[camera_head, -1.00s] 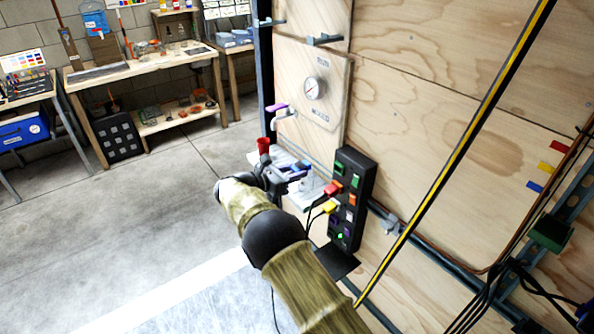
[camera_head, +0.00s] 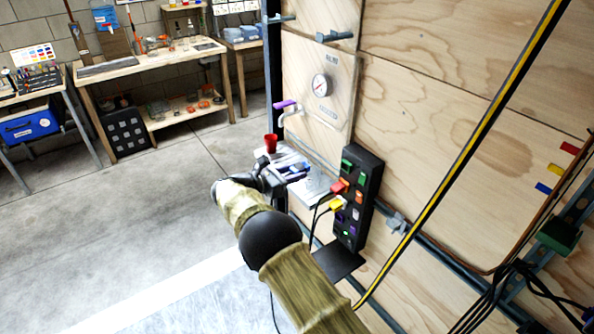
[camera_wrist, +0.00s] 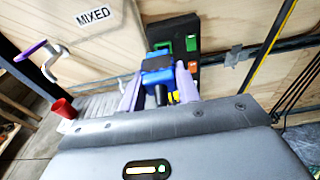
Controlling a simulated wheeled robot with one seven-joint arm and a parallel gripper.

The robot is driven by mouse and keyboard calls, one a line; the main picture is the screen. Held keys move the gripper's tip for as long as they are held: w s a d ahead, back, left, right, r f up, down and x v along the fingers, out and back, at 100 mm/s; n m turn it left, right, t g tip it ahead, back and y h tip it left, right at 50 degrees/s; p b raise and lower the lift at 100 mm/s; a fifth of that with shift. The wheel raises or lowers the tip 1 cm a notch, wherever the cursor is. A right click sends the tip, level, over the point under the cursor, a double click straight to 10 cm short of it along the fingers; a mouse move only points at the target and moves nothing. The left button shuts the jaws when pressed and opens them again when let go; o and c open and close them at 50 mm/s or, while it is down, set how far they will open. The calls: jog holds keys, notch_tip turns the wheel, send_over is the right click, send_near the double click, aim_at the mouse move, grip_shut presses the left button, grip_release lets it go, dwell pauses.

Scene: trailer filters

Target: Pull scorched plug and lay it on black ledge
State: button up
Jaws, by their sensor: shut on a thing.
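My gripper (camera_head: 293,173) is shut on a blue plug (camera_wrist: 158,77), which has a dark cable end facing the wrist camera. It is held left of the black socket strip (camera_head: 374,175) on the plywood wall, apart from it in the head view. An orange-red plug (camera_head: 339,187) and a yellow plug (camera_head: 336,203) sit in the strip. I cannot make out scorch marks on any plug. The black ledge (camera_head: 338,261) juts out below the strip, with its visible top bare. My gripper's pale purple fingers flank the blue plug in the wrist view (camera_wrist: 158,90).
A pale shelf (camera_head: 318,186) lies behind my gripper, with a red cup (camera_head: 271,143) on it. A purple-handled tap (camera_head: 287,106) is above. A yellow-black striped strip (camera_head: 455,150) runs diagonally right of the socket strip. Dark cables hang below the plugs.

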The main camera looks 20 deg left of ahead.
jog(key=shift+s+a, duration=0.35)
jog(key=shift+s, duration=0.15)
jog(key=shift+f, duration=0.15)
jog(key=s+d+f+n+y+b, duration=0.1)
jog(key=s+d+f+b, duration=0.1)
jog(key=s+f+b, duration=0.65)
jog(key=s+d+f+n+t+y+b, duration=0.15)
jog(key=f+b, duration=0.35)
jog(key=f, duration=0.8)
jog(key=s+d+f+g+y+b, duration=0.15)
jog(key=s+f+b, duration=0.4)
jog(key=f, duration=0.55)
jog(key=s+d+f+h+b, duration=0.1)
jog(key=s+d+f+b, duration=0.4)
jog(key=d+f+b, duration=0.2)
jog(key=shift+d+f, duration=0.3)
jog(key=shift+d, duration=0.6)
jog(key=shift+s+m, duration=0.1)
jog(key=shift+m, duration=0.15)
